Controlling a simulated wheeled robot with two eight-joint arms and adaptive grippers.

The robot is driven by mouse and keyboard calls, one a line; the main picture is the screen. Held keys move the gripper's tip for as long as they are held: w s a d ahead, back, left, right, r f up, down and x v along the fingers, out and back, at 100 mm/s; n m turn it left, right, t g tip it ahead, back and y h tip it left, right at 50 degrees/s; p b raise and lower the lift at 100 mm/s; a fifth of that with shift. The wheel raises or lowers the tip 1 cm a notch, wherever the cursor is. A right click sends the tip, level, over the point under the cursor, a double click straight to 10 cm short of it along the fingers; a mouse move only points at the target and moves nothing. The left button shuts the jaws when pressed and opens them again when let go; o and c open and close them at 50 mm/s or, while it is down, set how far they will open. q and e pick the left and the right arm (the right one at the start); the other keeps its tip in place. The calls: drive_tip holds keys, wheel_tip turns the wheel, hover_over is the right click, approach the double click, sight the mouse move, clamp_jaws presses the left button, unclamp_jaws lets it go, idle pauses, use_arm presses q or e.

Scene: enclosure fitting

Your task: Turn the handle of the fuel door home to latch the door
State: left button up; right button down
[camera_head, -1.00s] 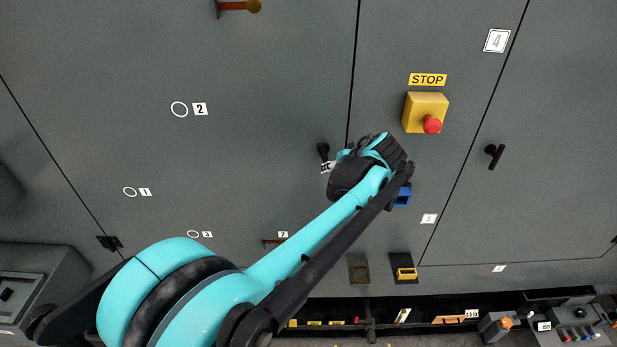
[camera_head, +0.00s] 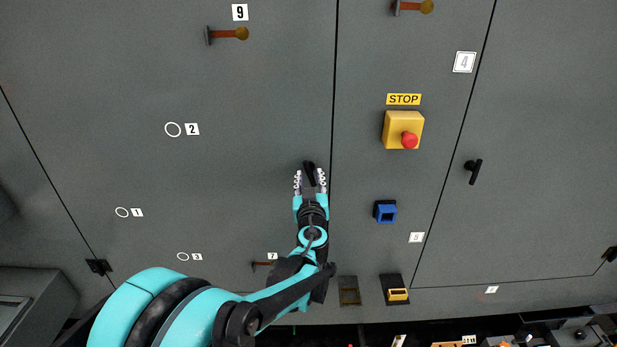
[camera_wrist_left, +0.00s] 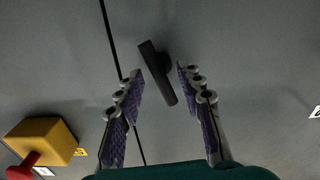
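A black bar handle (camera_head: 309,169) sits on the grey door panel (camera_head: 255,130), just left of a vertical seam. In the left wrist view the handle (camera_wrist_left: 158,73) stands tilted, its upper end leaning left. My left gripper (camera_head: 309,183) is open, its two fingers on either side of the handle. In the left wrist view the gripper (camera_wrist_left: 160,84) shows gaps between both fingers and the handle. The handle's lower part is partly hidden by the gripper in the head view. My right gripper is not in view.
A yellow stop box with a red button (camera_head: 404,130) and a blue fitting (camera_head: 386,213) are right of the seam. Another black handle (camera_head: 473,171) is on the right panel. A peg (camera_head: 228,33) sticks out above. The panel around the gripper is mostly clear.

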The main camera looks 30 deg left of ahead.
use_arm(q)
drive_tip(key=shift+x, duration=0.8)
drive_tip(key=shift+s, duration=0.1)
clamp_jaws()
drive_tip(key=shift+m, duration=2)
unclamp_jaws()
